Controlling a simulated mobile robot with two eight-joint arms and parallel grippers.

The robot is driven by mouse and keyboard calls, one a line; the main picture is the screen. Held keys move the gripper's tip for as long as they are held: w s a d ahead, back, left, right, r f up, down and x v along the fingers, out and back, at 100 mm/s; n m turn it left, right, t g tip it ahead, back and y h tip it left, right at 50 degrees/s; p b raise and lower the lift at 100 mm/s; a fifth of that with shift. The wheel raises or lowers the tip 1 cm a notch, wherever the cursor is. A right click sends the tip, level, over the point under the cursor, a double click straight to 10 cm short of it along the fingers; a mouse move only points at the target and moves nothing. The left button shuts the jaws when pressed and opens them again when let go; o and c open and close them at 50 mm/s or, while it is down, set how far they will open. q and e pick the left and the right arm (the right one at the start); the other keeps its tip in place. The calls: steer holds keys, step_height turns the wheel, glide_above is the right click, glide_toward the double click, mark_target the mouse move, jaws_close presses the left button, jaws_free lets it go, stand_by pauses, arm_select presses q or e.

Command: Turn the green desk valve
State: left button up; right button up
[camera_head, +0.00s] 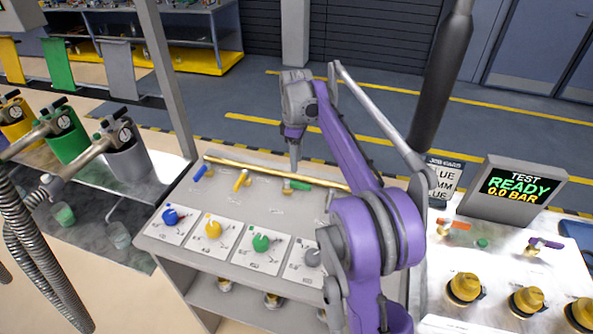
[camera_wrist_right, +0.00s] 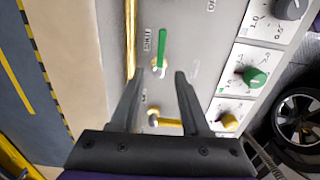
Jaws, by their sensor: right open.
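The green desk valve (camera_head: 298,185) is a small lever on the grey desk, beside a long brass pipe. Its green handle (camera_wrist_right: 162,46) lies roughly parallel to the pipe in the right wrist view, with its pivot end nearer my gripper. My right gripper (camera_head: 295,166) points down above the desk close to the valve. In the right wrist view my right gripper (camera_wrist_right: 158,76) is open and empty, and the valve's pivot shows between its fingertips. Contact cannot be made out. My left gripper is not in view.
A yellow lever (camera_head: 241,180) and a blue lever (camera_head: 201,171) stand left of the green one, turned across the brass pipe (camera_head: 240,166). A row of dials, including a green dial (camera_head: 261,242), lies in front. A screen (camera_head: 515,190) reads "TEST READY 0.0 BAR".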

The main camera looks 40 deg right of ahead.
steer(key=shift+r, duration=1.45)
